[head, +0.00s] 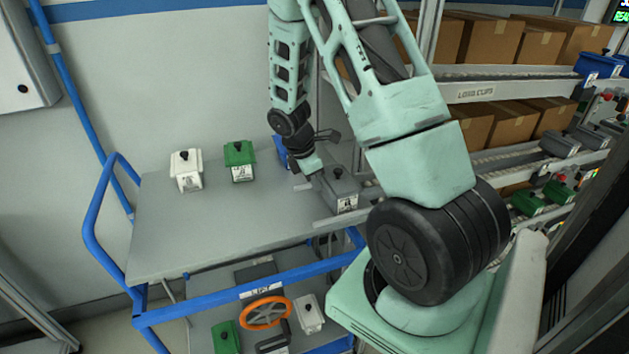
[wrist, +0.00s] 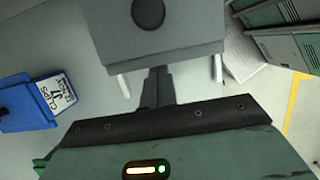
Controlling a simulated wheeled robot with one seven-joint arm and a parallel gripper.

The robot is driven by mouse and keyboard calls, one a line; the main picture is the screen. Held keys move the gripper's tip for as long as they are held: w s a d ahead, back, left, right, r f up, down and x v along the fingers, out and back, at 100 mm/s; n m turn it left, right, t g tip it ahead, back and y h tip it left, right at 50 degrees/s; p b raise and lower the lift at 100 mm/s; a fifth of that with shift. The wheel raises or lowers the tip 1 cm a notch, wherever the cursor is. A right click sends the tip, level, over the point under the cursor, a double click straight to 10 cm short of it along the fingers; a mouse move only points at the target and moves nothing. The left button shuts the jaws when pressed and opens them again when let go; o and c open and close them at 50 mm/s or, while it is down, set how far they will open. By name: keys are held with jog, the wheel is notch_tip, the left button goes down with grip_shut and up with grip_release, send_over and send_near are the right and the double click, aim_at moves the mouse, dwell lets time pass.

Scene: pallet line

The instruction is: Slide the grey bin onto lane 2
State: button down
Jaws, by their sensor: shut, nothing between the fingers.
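The grey bin (head: 341,188) with a dark knob and white front label stands upright at the right end of the cart's top, partly behind my arm. In the wrist view the grey bin (wrist: 160,45) is straight ahead, cut off by the top edge. My gripper (head: 317,172) is shut and empty at the bin's left side. In the wrist view my gripper's fingertips (wrist: 158,72) reach the bin's near edge; I cannot tell if they touch it. The rack's lanes (head: 505,150) are at the right; I cannot read which is lane 2.
The cart's grey top (head: 215,225) also holds a white bin (head: 186,170), a green bin (head: 239,161) and a blue bin (head: 280,152). The blue bin shows at left in the wrist view (wrist: 30,103). An orange ring (head: 265,313) is below. Cartons (head: 515,122) and bins fill parts of the rack.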

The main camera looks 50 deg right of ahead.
aim_at(345, 174)
jog(key=s+d+p, duration=0.1)
jog(key=s+d, duration=0.1)
jog(key=d, duration=0.1)
jog(key=s+d+p, duration=0.1)
jog(key=s+d, duration=0.1)
jog(key=d, duration=0.2)
jog(key=s+d+p, duration=0.1)
jog(key=s+d, duration=0.1)
jog(key=d, duration=0.1)
jog(key=shift+s+d+r, duration=0.1)
jog(key=shift+s+d, duration=0.3)
jog(key=shift+d, duration=0.15)
jog(key=a, duration=0.1)
jog(key=w+a, duration=0.2)
jog(key=shift+w+a+r+p, duration=0.15)
jog(key=shift+a+r+p, duration=0.15)
jog(key=shift+p, duration=0.05)
jog(key=b+v, duration=0.1)
jog(key=v, duration=0.8)
jog(key=shift+r, duration=0.1)
dwell(4.1)
